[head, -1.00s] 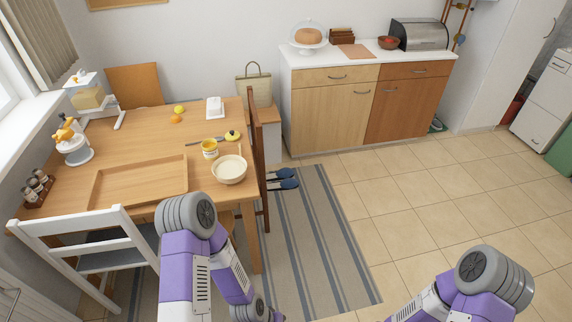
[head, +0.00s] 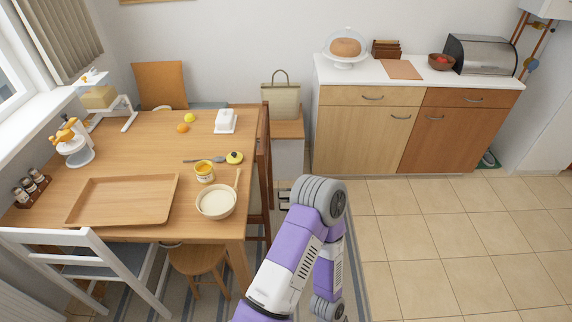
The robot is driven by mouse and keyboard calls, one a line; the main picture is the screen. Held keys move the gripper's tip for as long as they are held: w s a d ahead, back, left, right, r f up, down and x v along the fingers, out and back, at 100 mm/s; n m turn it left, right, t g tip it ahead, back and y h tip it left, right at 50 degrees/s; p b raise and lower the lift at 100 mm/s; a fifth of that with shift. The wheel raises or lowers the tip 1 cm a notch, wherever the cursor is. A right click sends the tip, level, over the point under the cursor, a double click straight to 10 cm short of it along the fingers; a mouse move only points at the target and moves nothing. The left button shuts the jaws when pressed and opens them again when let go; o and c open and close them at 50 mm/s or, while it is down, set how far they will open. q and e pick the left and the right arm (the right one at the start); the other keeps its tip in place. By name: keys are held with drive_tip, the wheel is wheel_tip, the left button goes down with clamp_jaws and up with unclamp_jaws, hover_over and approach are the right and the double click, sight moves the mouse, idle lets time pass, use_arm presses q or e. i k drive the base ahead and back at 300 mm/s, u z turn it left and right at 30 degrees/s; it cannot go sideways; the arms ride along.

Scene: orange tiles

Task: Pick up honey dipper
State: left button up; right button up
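I cannot make out a honey dipper for certain. A thin wooden handle (head: 238,178) sticks up from a cream bowl (head: 216,203) on the wooden table; its head is hidden in the bowl, so I cannot tell what it is. A yellow-labelled open jar (head: 204,172) stands just behind the bowl, and a yellow and dark round lid-like piece (head: 234,157) lies behind that. One of my arms, which looks like the left, rises at lower centre, right of the table. Its gripper is not visible, and neither is my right gripper.
A wooden tray (head: 123,200) lies left of the bowl. A wooden chair (head: 262,170) stands at the table's right end, a white chair (head: 75,262) and a stool (head: 197,262) at its front. Tiled floor (head: 450,245) is clear at right.

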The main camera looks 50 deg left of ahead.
sight(238, 170)
drive_tip(key=u, duration=0.4)
drive_tip(key=i, duration=1.25)
drive_tip(key=u, duration=1)
